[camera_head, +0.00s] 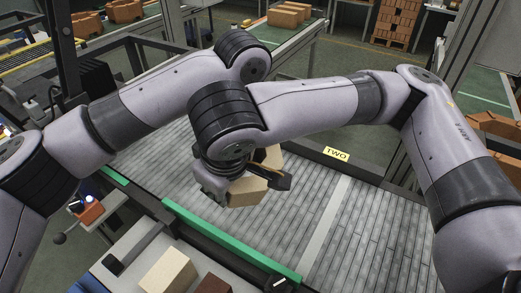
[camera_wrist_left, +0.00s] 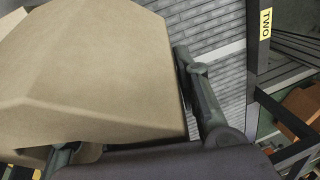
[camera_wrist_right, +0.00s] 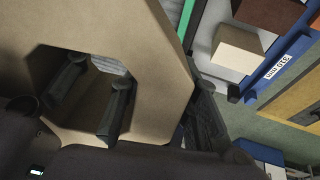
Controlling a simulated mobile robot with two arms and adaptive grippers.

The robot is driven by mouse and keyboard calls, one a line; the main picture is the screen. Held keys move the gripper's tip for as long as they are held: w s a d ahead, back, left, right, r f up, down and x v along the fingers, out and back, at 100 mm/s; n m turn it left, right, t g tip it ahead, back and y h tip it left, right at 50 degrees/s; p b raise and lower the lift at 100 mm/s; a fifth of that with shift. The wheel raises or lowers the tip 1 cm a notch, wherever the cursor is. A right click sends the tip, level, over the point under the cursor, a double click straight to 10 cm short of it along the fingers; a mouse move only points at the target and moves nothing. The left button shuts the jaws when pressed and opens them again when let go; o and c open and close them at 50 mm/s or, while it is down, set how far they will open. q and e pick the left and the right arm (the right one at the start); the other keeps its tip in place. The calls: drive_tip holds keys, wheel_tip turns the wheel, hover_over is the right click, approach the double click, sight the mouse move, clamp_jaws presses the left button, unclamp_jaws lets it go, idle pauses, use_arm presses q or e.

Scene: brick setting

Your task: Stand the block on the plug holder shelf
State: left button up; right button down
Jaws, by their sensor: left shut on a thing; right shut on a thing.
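A large tan block (camera_head: 250,190) is held above the grey slatted conveyor in the head view. In the right wrist view the block (camera_wrist_right: 150,50) shows a many-sided opening with dark finger parts inside it. My right gripper (camera_head: 246,182) is shut on the block, partly hidden by its own wrist. My left gripper (camera_wrist_left: 128,128) is shut on the block too; the block (camera_wrist_left: 85,75) fills much of the left wrist view. In the head view my left gripper is hidden behind my right arm. I cannot tell which thing is the plug holder shelf.
A pale block (camera_head: 168,271) and a dark brown block (camera_head: 214,285) lie at the lower left, beyond the conveyor's green edge (camera_head: 225,238). The slatted conveyor (camera_head: 310,225) is clear around the held block. A yellow TWO sign (camera_head: 337,154) marks its far rail.

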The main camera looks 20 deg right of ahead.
use_arm(q)
drive_tip(key=shift+w, duration=0.1)
drive_tip(key=c, duration=0.4)
use_arm(e)
drive_tip(key=shift+s+a+r, duration=0.1)
drive_tip(key=shift+a+r, duration=0.05)
use_arm(q)
drive_tip(key=shift+r, duration=0.1)
clamp_jaws()
drive_tip(key=shift+d, duration=0.1)
use_arm(e)
drive_tip(key=shift+a, duration=0.1)
use_arm(q)
drive_tip(key=shift+r, duration=0.1)
use_arm(e)
drive_tip(key=c, duration=1.6)
unclamp_jaws()
drive_tip(key=o, duration=0.4)
drive_tip(key=shift+o, duration=0.2)
drive_tip(key=v, duration=1.1)
drive_tip(key=shift+d+r, duration=0.25)
drive_tip(key=shift+r, duration=0.1)
